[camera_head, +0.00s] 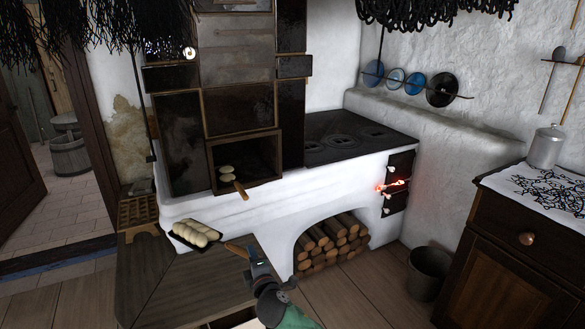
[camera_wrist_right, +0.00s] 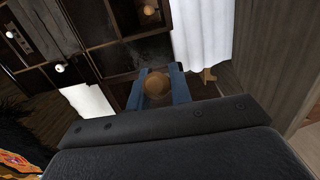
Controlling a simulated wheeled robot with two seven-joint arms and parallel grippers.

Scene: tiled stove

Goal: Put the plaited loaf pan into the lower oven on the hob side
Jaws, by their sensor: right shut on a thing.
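The plaited loaf pan (camera_head: 196,235) is a dark pan with a pale plaited loaf, in front of the stove's white ledge. Its wooden handle (camera_head: 237,250) points right, to my right gripper (camera_head: 256,258). My right gripper is shut on this handle; in the right wrist view the round handle end (camera_wrist_right: 158,88) sits between the blue fingers. I cannot tell whether the pan touches the bench under it. The open lower oven (camera_head: 269,146) is next to the hob. In its mouth lie pale rolls (camera_head: 227,174), with another wooden handle (camera_head: 241,190) sticking out. My left gripper is not in view.
The wooden bench (camera_head: 165,280) lies below the pan. The black hob (camera_head: 345,136) is right of the oven, with a glowing firebox (camera_head: 392,186) on its front. Firewood (camera_head: 330,243) fills the arch below. A bucket (camera_head: 428,273) and cabinet (camera_head: 520,260) stand at right.

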